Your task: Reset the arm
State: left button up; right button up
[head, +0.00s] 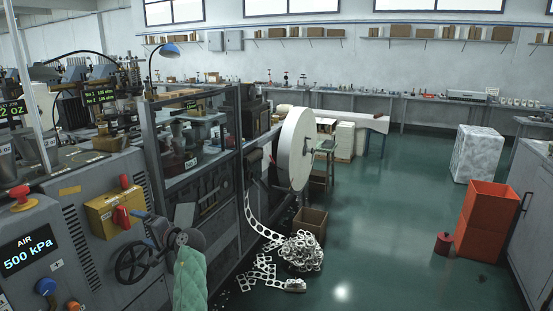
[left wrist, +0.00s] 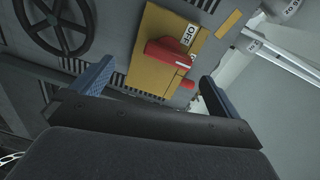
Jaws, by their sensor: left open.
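My left gripper (left wrist: 156,75) is open in the left wrist view, its two blue-padded fingers wide apart with nothing held between them. Beyond the fingers is a yellow switch box (left wrist: 143,55) with a red switch (left wrist: 168,52) and an OFF label. I cannot tell how far the fingers are from it. In the head view the yellow box (head: 103,212) sits on the grey machine's front, with a red lever (head: 121,217) on it. I cannot make out my left gripper clearly in the head view. My right gripper does not show.
Punched scrap (head: 301,251) and a cardboard box (head: 309,223) lie on the floor.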

pick_arm(q)
jog(key=s+d+f+n+t+h, duration=0.1)
jog(key=s+d+f+n+h, duration=0.1)
jog(key=d+f+h, duration=0.5)
jog(key=s+d+f+n+t+h, duration=0.15)
jog(key=d+f+h, duration=0.35)
jog(key=d, duration=0.5)
jog(key=s+d+f+g+h, duration=0.1)
jog(key=s+d+f+h, duration=0.2)
jog(key=s+d+f, duration=0.45)
jog(key=s+d+f+m+g, duration=0.1)
jog(key=s+f+g, duration=0.1)
jog(key=s+f, duration=0.6)
jog(key=s+d+f+g+h, duration=0.1)
jog(key=s+f, duration=0.7)
jog(key=s, duration=1)
jog(key=s+d+f+m+g+h, duration=0.1)
jog(key=s+d+f+g, duration=0.1)
jog(key=s+f, duration=0.6)
jog(key=s+g, duration=0.1)
jog(key=s, duration=0.4)
jog(key=shift+s+f+m+g, duration=0.25)
jog(key=shift+f+m+g, duration=0.1)
jog(key=shift+d, duration=0.1)
jog(key=shift+c, duration=0.4)
